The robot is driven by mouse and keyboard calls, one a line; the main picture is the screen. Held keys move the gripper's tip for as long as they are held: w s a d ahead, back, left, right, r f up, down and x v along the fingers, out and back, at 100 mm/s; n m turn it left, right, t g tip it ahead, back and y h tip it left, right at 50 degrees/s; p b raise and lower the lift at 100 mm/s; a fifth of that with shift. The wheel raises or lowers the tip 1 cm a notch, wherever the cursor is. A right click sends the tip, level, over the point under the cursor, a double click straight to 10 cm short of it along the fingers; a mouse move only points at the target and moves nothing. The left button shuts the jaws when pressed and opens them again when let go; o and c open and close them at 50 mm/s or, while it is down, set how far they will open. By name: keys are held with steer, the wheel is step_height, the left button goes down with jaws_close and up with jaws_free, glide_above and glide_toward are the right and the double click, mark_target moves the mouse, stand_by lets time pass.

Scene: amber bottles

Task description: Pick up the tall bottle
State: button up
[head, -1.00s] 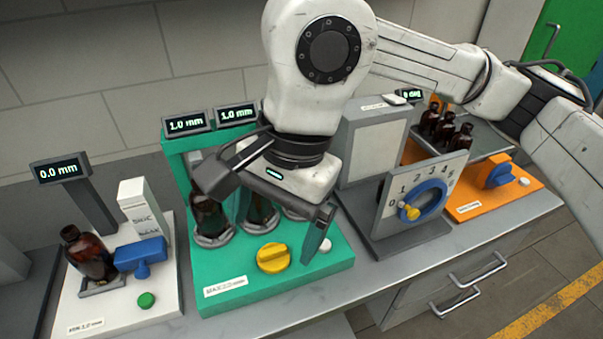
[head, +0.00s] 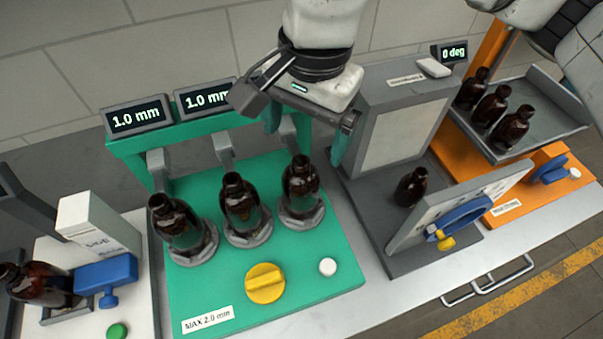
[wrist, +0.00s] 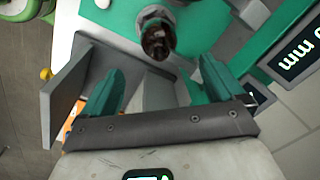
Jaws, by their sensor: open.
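Three amber bottles stand on round grey bases on the green station: a left one (head: 178,225), a middle one (head: 240,205) and a right one (head: 300,188). I cannot tell for sure which is the tall bottle. My gripper (head: 306,140) is open and empty above the back right of the green station, near the right bottle. In the wrist view, one bottle (wrist: 158,40) shows from above, beyond the gap between my open fingertips (wrist: 161,76). Nothing is between the fingers.
A yellow knob (head: 265,283) and a white button (head: 328,266) sit at the green station's front. A grey station with a dial plate (head: 455,215) and one bottle (head: 411,187) stands right. Several bottles stand on a tray (head: 550,120) beyond. Another bottle (head: 40,285) lies tilted at left.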

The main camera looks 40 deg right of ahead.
mark_target(303, 160)
step_height(303, 160, down, 3)
steer(key=shift+w+f, duration=0.15)
steer(key=shift+f, duration=0.05)
steer(key=shift+w+a+f+p, duration=0.1)
steer(key=shift+f+p, duration=1.25)
steer(key=shift+f, duration=1.5)
steer(key=c, duration=1.6)
steer(key=shift+r, duration=0.1)
